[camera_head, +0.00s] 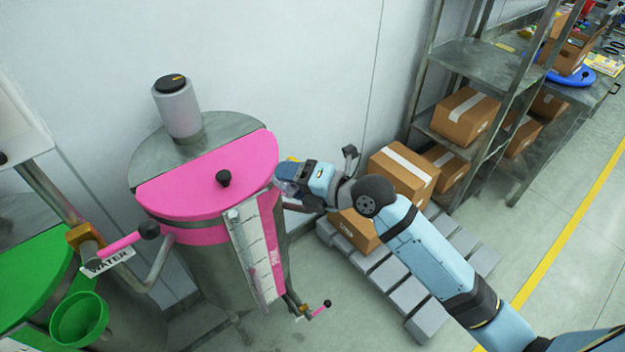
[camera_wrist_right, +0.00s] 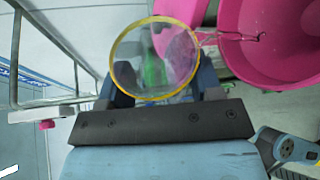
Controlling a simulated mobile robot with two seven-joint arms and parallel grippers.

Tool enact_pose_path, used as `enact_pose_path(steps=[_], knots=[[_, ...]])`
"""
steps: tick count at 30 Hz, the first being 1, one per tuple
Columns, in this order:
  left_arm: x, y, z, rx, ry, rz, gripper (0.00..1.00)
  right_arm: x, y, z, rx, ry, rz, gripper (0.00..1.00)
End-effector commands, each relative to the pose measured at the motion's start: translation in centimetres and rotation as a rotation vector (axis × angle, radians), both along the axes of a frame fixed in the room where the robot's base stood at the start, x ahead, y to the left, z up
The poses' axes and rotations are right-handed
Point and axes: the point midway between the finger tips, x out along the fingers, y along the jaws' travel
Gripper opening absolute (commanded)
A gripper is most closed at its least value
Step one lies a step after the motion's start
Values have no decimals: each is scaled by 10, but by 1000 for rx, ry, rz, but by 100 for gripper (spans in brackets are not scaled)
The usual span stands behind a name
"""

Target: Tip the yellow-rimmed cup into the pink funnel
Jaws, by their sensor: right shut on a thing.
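The yellow-rimmed cup (camera_wrist_right: 155,58) is clear-walled and sits between the fingers of my right gripper (camera_wrist_right: 155,88) in the right wrist view. I look into its round mouth; green and pink patches show in or through it, and I cannot tell which. In the head view my right gripper (camera_head: 291,187) is shut on the cup beside the pink drum's right edge, and the cup is mostly hidden. A wide pink bowl shape, apparently the pink funnel (camera_wrist_right: 285,45), is right of the cup in the wrist view. The funnel is not clear in the head view. My left gripper is not in view.
The pink-lidded drum (camera_head: 207,178) has a scaled sight panel (camera_head: 254,255) in front. A green funnel (camera_head: 79,318) hangs by the green-lidded drum at lower left. Boxes (camera_head: 403,172) on a grey pallet (camera_head: 400,300) are right of and beneath my arm.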

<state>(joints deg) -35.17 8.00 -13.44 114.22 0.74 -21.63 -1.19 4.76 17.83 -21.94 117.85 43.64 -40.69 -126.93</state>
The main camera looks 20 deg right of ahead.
Motion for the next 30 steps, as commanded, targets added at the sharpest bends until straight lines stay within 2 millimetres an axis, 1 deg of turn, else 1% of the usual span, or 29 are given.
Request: enact_pose_path(steps=[11,18,30], knots=[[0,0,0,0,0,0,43,3,-5,2,51,27,-1,35],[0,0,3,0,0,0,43,6,-13,6,133,68,-2,35],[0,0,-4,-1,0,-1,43,5,-11,6,172,85,0,35]])
